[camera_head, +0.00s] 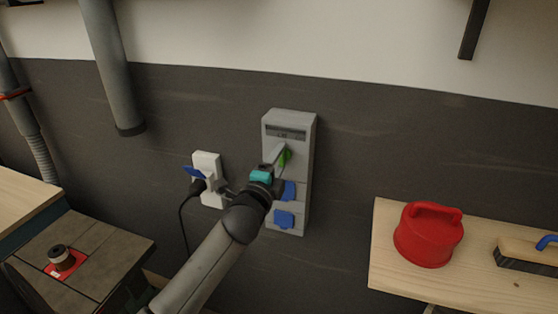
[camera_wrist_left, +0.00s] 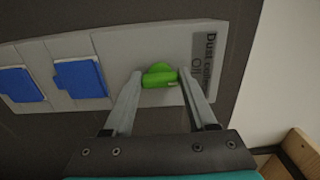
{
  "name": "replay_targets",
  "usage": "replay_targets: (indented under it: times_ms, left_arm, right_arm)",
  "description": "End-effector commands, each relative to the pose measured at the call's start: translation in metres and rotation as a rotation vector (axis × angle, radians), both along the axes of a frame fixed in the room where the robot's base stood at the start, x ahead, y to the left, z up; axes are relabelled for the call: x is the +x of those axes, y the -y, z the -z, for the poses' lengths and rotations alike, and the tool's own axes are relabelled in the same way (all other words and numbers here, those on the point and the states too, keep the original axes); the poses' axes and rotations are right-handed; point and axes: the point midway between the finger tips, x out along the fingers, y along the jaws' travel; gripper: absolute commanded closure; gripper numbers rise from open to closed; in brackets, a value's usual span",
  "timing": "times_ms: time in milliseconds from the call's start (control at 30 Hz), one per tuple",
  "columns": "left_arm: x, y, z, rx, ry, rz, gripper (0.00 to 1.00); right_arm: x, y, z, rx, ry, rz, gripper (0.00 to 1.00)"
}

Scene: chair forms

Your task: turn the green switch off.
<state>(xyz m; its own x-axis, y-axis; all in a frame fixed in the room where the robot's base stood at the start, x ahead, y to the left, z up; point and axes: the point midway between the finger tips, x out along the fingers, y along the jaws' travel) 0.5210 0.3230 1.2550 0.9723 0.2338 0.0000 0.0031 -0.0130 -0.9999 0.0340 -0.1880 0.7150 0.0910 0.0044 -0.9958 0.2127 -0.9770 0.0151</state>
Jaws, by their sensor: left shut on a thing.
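The green switch (camera_head: 285,157) is on the upper part of a grey wall box (camera_head: 303,125), below a dark label. My left gripper (camera_head: 281,156) is at the switch and partly hides it in the head view. In the left wrist view the green switch (camera_wrist_left: 159,75) sits between the two fingertips of my left gripper (camera_wrist_left: 160,78), which are shut on it. Beside it the label (camera_wrist_left: 203,60) reads something like "Dust" and "Off", partly unclear. My right gripper is not in view.
Blue socket covers (camera_head: 284,219) are lower on the box. A white socket (camera_head: 208,165) with a black plug and cable is left of it. A red lidded container (camera_head: 429,235) and a brush (camera_head: 527,254) lie on a wooden bench (camera_head: 390,270) at right. A hose pipe (camera_head: 112,70) hangs at left.

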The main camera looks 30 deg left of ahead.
Motion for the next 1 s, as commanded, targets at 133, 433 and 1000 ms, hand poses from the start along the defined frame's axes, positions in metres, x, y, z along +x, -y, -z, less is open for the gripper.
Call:
replay_targets:
  times_ms: [133,433,1000]
  left_arm:
    - [0.0,0.0,0.0,-0.006,0.001,-0.001,0.98]
    - [0.0,0.0,0.0,-0.004,0.001,0.0,0.21]
    - [-0.018,0.004,0.001,-0.001,-0.001,0.001,0.12]
  right_arm:
    - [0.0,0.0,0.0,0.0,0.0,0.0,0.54]
    - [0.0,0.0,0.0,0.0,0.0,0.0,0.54]
    - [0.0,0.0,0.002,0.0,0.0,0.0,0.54]
